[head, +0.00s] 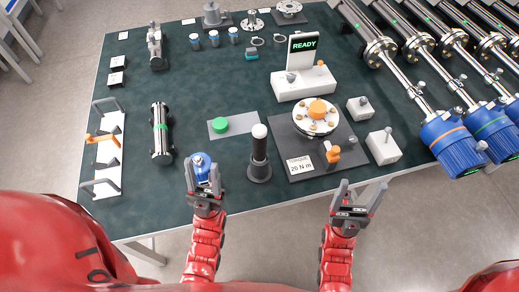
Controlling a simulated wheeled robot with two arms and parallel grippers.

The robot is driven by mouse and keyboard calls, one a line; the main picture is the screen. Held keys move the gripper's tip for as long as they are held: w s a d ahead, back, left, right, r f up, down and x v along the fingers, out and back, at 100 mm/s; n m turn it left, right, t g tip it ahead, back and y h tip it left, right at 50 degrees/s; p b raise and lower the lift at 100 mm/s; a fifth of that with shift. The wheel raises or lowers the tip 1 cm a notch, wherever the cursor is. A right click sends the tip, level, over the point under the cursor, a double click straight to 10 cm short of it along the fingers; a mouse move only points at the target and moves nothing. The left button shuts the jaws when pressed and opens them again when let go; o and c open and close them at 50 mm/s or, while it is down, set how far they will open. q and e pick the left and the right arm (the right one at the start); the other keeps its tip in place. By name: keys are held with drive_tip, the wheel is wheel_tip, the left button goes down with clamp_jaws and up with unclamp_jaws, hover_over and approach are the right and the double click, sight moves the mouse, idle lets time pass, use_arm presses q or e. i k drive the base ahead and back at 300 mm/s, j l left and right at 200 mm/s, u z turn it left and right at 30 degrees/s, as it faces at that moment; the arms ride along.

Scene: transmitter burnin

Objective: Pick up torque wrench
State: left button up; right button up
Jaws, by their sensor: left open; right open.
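No tool is plainly recognisable as the torque wrench. An orange-topped upright tool (333,155) stands on the dark plate beside the "TORQUE 20 N m" label (300,164) and may be it. My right gripper (354,188) is open and empty, below and right of that tool, near the table's front edge. My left gripper (202,175) is open at the front edge. A blue round part (201,161) shows between its fingertips; whether they touch it is unclear.
A black post with a white top (259,152) stands between my grippers. A flange with an orange centre (317,116) sits on the dark plate. White blocks (383,146) stand right of it.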

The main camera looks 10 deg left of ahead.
sight(258, 131)
drive_tip(key=i+l+u, duration=0.15)
drive_tip(key=l+u, duration=0.25)
drive_tip(key=i+l+u, duration=0.1)
drive_tip(key=l+u, duration=0.25)
drive_tip(key=k+u, duration=0.25)
drive_tip(key=k+j+u, duration=0.3)
drive_tip(key=l, duration=0.1)
